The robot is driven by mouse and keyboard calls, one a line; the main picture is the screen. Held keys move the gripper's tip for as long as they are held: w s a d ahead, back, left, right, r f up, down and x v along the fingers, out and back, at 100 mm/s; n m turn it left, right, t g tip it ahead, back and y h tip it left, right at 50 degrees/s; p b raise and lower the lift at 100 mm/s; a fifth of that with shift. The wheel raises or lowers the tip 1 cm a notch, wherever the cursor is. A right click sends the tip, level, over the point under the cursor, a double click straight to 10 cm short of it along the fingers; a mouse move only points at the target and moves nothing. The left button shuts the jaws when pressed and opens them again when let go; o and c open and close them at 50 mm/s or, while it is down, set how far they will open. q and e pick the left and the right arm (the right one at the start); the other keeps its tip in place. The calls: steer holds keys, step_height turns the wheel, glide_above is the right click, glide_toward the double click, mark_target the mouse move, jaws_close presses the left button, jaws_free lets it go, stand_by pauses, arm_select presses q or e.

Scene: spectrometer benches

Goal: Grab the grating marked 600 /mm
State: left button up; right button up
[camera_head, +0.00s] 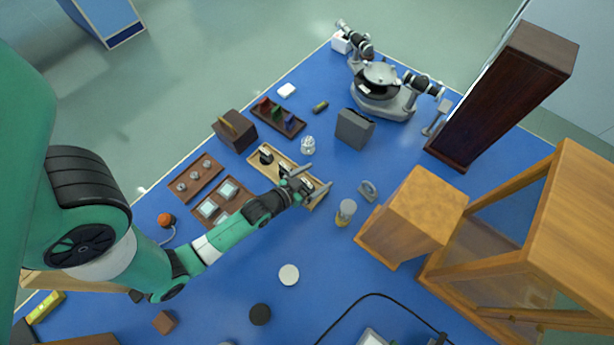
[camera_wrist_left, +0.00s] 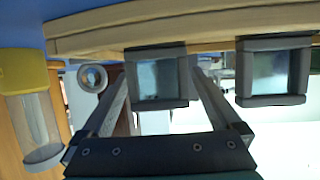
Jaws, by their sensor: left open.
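A pale wooden tray (camera_head: 255,166) near the middle of the bench holds several small dark-framed gratings. In the left wrist view the tray edge (camera_wrist_left: 215,24) runs across the top, with one framed grating (camera_wrist_left: 157,78) between my fingers and another grating (camera_wrist_left: 274,70) to the right. No marking such as 600 /mm can be read on either. My left gripper (camera_head: 317,180) is open over the right part of the tray; in the left wrist view its fingers (camera_wrist_left: 158,72) lie either side of the nearer grating, contact not clear. My right gripper is not in view.
A yellow-based glass jar (camera_head: 345,213) and a grey ring mount (camera_head: 368,190) stand right of the tray. A glass-topped dish (camera_head: 308,145) and grey box (camera_head: 354,128) are behind. A wooden block (camera_head: 412,215) stands right. Blue bench in front holds scattered discs (camera_head: 289,274).

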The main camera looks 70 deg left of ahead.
arm_select(q)
steer(key=c, duration=1.5)
steer(key=shift+r, duration=0.1)
steer(key=shift+r+p, duration=0.35)
steer(key=shift+r, duration=0.2)
steer(key=r, duration=0.1)
steer(key=r+p, duration=0.1)
steer(key=r, duration=0.1)
steer(key=shift+s, duration=0.2)
steer(key=s+d+r, duration=0.3)
steer(key=s+r, duration=0.5)
steer(key=s, duration=0.5)
steer(key=shift+s+r+p, duration=0.15)
steer(key=shift+r+p, duration=0.2)
steer(key=shift+r, duration=0.05)
